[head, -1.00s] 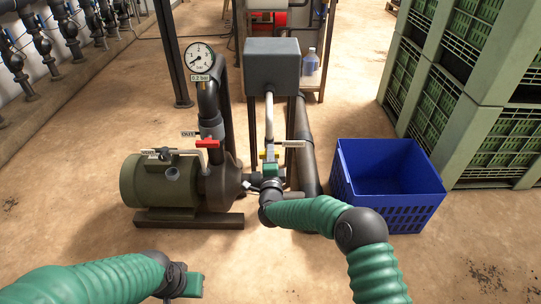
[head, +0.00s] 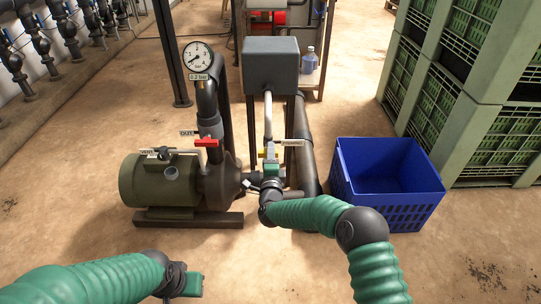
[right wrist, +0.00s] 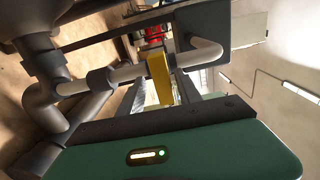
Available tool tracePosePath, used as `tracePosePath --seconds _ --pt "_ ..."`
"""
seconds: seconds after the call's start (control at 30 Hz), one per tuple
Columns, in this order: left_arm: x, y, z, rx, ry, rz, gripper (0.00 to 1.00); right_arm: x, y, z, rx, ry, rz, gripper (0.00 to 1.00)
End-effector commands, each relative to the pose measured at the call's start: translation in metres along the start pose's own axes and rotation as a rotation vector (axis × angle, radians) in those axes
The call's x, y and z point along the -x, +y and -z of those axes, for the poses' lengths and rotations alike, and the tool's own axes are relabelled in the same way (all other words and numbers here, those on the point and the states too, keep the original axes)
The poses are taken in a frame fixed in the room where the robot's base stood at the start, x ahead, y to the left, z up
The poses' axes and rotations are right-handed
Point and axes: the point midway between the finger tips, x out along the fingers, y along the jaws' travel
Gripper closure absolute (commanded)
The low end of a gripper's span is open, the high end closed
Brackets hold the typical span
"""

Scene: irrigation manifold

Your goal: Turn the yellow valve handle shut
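The yellow valve handle (right wrist: 159,77) shows in the right wrist view as a short upright bar in front of a pale pipe. In the head view only a small yellow part (head: 263,154) shows, just beyond my right gripper (head: 271,168). That gripper is at the pipework right of the pump, close to the handle. Its green body fills the bottom of the right wrist view. I cannot tell whether its fingers touch the handle or how far apart they are. My left gripper (head: 188,284) is low at the left, away from the valve, its fingers unclear.
A green pump (head: 150,187) stands left of my right gripper, with a red handle (head: 206,143) and a gauge (head: 199,57) above. A grey box (head: 271,65) stands behind. A blue crate (head: 390,215) is at the right, near my right arm. The floor in front is clear.

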Motion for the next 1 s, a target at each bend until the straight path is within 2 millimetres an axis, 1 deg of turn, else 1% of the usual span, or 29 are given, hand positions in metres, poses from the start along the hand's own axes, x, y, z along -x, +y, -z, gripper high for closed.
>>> tracePosePath --seconds 0.17,0.27,0.37,0.5,0.7,0.83,0.9,1.0 --pt "0.002 0.0 0.001 0.0 0.0 0.0 0.64 0.002 -0.003 -0.001 0.0 -0.001 0.003 0.59" --pt "0.011 0.0 0.003 0.0 0.0 0.0 0.64 0.012 -0.005 -0.001 0.002 -0.002 0.001 0.59" --pt "0.026 0.0 0.006 0.0 0.0 0.0 0.64 0.034 -0.009 -0.002 0.002 -0.004 0.0 0.59" --pt "0.048 0.0 0.011 0.0 0.0 0.0 0.64 0.076 -0.008 -0.002 0.002 -0.004 -0.004 0.59" --pt "0.071 0.0 0.017 0.0 0.0 0.0 0.64 0.133 -0.005 -0.001 0.001 -0.003 -0.004 0.59" --pt "0.078 0.0 0.018 0.0 0.0 0.0 0.64 0.157 -0.001 0.0 0.001 -0.002 -0.004 0.59" --pt "0.08 0.0 0.019 0.0 0.0 0.0 0.64 0.164 -0.001 0.0 0.001 -0.001 -0.002 0.59" --pt "0.08 0.0 0.019 0.0 0.0 0.0 0.64 0.169 0.001 0.0 0.0 0.0 0.0 0.59"
